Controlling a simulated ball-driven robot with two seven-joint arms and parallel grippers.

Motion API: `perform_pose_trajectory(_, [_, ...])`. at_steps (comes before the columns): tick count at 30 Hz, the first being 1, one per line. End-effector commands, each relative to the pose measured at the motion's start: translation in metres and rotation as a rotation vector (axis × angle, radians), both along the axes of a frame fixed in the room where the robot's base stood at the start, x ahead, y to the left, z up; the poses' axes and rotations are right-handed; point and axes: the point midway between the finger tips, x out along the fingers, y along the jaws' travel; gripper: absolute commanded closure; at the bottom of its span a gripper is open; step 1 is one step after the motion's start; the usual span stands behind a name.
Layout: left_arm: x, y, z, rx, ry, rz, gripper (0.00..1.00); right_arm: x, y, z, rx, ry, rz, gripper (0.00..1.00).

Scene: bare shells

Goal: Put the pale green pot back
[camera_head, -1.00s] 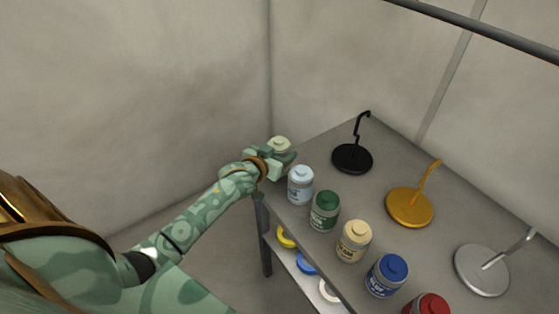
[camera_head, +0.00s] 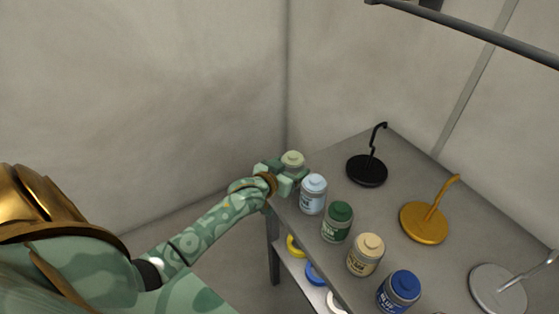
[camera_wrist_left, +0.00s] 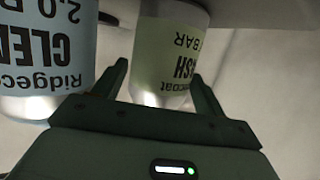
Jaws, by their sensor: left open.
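In the left wrist view the pale green pot (camera_wrist_left: 168,50) shows upside down, between the fingers. My left gripper (camera_head: 290,179) is around it, and its two fingers (camera_wrist_left: 160,80) are open, one on either side, with a gap visible at the left finger. The pot looks upright and seems to rest on the top; its base is hidden. My right gripper is not in view.
A light blue pot (camera_head: 313,195) stands close beside; it also shows in the left wrist view (camera_wrist_left: 45,55). Dark green (camera_head: 337,222), cream (camera_head: 365,255) and blue (camera_head: 399,291) pots continue the row. Black (camera_head: 367,171), orange (camera_head: 424,223) and grey (camera_head: 498,290) hooked discs stand behind. A rail (camera_head: 470,32) crosses above.

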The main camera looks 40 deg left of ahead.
Motion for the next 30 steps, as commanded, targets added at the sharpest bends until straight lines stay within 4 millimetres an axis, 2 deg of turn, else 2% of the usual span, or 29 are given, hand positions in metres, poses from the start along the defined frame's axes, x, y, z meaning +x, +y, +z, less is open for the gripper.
perform_pose_trajectory(6, [-0.051,0.0,0.019,0.0,0.001,0.0,0.28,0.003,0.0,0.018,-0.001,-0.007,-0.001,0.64])
perform_pose_trajectory(12, [-0.087,0.0,0.029,-0.001,0.001,0.0,0.28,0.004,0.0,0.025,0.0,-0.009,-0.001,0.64])
perform_pose_trajectory(18, [-0.1,0.0,0.032,-0.001,0.0,0.0,0.28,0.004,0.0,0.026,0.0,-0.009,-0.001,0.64])
perform_pose_trajectory(26, [-0.101,0.0,0.032,0.0,0.001,0.0,0.28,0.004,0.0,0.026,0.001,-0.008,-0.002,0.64])
perform_pose_trajectory(28, [-0.104,-0.003,0.025,0.015,0.024,-0.003,0.28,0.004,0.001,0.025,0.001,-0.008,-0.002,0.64])
perform_pose_trajectory(30, [-0.114,-0.01,0.006,0.059,0.091,-0.015,0.28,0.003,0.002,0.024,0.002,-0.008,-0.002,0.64])
